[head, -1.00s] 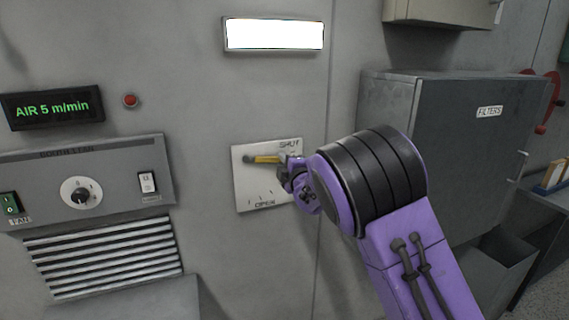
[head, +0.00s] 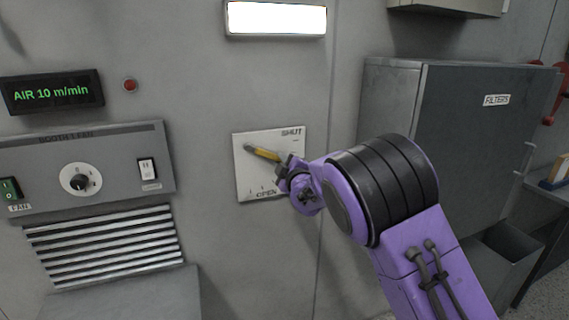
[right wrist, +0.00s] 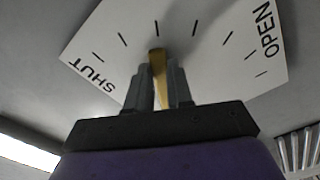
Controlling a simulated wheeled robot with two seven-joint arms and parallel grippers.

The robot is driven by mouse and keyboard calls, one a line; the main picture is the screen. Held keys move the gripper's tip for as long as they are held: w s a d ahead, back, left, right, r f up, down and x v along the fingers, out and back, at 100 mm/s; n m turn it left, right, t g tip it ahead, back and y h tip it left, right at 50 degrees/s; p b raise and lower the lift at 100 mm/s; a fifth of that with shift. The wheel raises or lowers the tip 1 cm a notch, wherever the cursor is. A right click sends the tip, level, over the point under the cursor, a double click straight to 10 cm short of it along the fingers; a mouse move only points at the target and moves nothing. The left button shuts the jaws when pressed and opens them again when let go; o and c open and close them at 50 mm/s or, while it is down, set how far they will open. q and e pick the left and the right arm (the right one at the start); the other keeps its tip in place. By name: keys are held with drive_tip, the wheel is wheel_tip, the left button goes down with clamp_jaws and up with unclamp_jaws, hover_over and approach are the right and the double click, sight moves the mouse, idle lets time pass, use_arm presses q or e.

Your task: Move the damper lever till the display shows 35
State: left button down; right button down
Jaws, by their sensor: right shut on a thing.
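The damper lever (head: 262,153) is a yellow bar with a dark pivot at its left end, on a white plate (head: 243,182) marked SHUT at the top and OPEN at the bottom. The lever tilts down to the right from its pivot. My right gripper (head: 286,166) is shut on the lever's right end. In the right wrist view the lever (right wrist: 158,68) stands between the two fingers (right wrist: 160,88), with scale ticks around it. The green display (head: 52,93) reads AIR 10 m/min. My left gripper is not in view.
A fan panel (head: 110,150) with a knob (head: 80,181) and switches is left of the plate, above a louvred vent (head: 105,245). A red button or lamp (head: 130,85) is beside the display. A grey FILTERS cabinet (head: 470,140) stands at right.

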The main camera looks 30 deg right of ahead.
drive_tip(key=c, duration=1)
unclamp_jaws()
drive_tip(key=shift+s, duration=0.1)
drive_tip(key=s+a+b, duration=0.1)
drive_tip(key=s+b, duration=0.2)
drive_tip(key=s, duration=0.7)
drive_tip(key=shift+s+a, duration=0.15)
drive_tip(key=shift+a, duration=0.15)
